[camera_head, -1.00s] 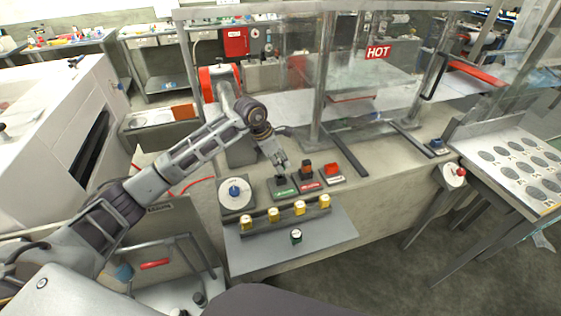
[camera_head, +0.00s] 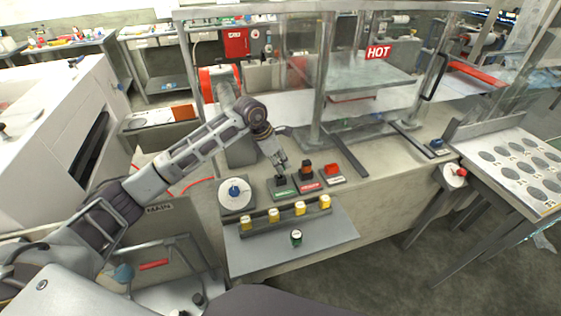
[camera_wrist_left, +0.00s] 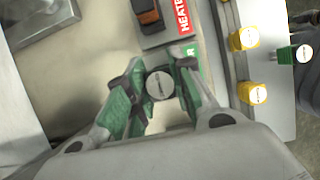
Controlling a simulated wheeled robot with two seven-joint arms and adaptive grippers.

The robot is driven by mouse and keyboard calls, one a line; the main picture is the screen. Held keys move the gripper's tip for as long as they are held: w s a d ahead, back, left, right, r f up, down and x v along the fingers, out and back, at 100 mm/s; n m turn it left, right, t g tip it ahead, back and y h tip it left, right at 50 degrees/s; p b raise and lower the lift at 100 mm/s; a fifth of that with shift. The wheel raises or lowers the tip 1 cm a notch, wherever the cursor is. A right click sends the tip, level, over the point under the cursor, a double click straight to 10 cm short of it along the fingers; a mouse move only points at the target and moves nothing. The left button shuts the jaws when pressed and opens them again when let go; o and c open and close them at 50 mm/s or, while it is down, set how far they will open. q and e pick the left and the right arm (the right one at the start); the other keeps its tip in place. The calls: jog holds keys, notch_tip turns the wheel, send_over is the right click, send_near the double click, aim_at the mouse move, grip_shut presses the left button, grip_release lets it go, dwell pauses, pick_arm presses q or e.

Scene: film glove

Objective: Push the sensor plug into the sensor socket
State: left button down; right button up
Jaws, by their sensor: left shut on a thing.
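My left gripper (camera_head: 281,165) is over the green-labelled sensor socket (camera_head: 284,189) on the counter. It is shut on a small round plug with a grey lettered cap, apparently the sensor plug (camera_wrist_left: 159,86); the fingers sit on both sides of it in the left wrist view (camera_wrist_left: 155,95). The fingers and plug cover most of the socket, so I cannot tell how deep the plug sits. The green label shows partly beside the fingers in the wrist view. My right gripper is not in view.
The red-labelled heater socket (camera_head: 309,186) with an orange-black block is just right, then a red-topped unit (camera_head: 333,171). A round dial (camera_head: 235,194) is left.

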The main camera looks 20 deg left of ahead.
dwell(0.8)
pick_arm(q)
jog(key=shift+f+b, duration=0.9)
dwell(0.4)
jog(key=shift+s+d+f+b, duration=0.25)
jog(key=shift+d+f+b, duration=0.05)
jog(key=shift+f+b, duration=0.35)
jog(key=shift+s+d+f, duration=0.2)
jog(key=shift+d+f, duration=0.05)
jog(key=shift+f, duration=0.15)
dwell(0.5)
jog(key=shift+r, duration=0.35)
jog(key=shift+a+r, duration=0.15)
jog(key=shift+r, duration=0.1)
jog(key=shift+w+a+r+p, duration=0.1)
jog(key=shift+r+p, duration=0.15)
jog(key=shift+r, duration=0.2)
jog(key=shift+w+a+r+p, duration=0.1)
jog(key=shift+r+p, duration=0.1)
jog(key=shift+r, duration=0.2)
jog(key=shift+w+a+r, duration=0.15)
jog(key=shift+w+a, duration=0.05)
jog(key=shift+w, duration=0.05)
dwell(0.8)
